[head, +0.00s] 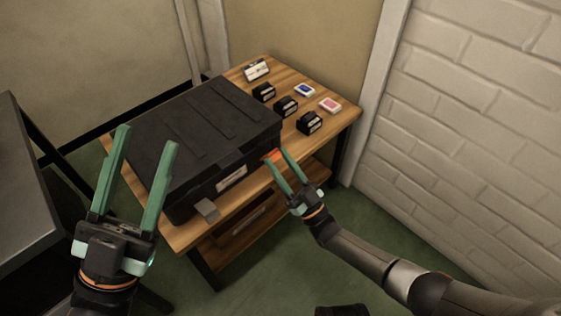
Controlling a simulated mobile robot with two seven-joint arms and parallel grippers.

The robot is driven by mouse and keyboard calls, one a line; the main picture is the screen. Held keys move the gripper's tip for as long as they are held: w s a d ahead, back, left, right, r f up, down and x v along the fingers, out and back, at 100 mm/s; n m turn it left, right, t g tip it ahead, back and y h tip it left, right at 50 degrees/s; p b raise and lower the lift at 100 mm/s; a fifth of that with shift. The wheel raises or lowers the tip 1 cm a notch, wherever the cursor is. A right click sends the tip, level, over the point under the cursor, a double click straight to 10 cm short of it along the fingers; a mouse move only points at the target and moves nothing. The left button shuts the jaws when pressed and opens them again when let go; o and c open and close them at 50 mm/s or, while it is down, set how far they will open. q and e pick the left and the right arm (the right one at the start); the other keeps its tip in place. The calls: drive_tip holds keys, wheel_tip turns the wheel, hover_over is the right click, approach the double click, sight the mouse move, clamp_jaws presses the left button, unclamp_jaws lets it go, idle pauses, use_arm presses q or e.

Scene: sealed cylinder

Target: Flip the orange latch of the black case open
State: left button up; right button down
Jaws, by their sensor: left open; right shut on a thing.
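The black case (195,130) lies closed on the wooden table. Its orange latch (272,155) is on the front face near the right end, partly hidden by my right gripper. My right gripper (275,157) is shut on the orange latch, its fingers reaching up from the front. A grey latch (207,209) sticks out from the case front near the left end. A pale label (231,178) is between the two latches. My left gripper (148,140) is open and empty, raised in front of the case's left side in the picture.
The wooden table (345,113) has a lower shelf. Several small black boxes (309,122), a blue-and-white item (304,90) and a pink-and-white item (330,105) stand right of the case. A dark table (25,190) is at left; a white brick wall (480,110) is at right.

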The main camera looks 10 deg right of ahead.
drive_tip(key=shift+c, duration=2.2)
unclamp_jaws()
drive_tip(key=v, duration=1.2)
drive_tip(key=shift+s, duration=0.2)
drive_tip(key=shift+d+f, duration=0.1)
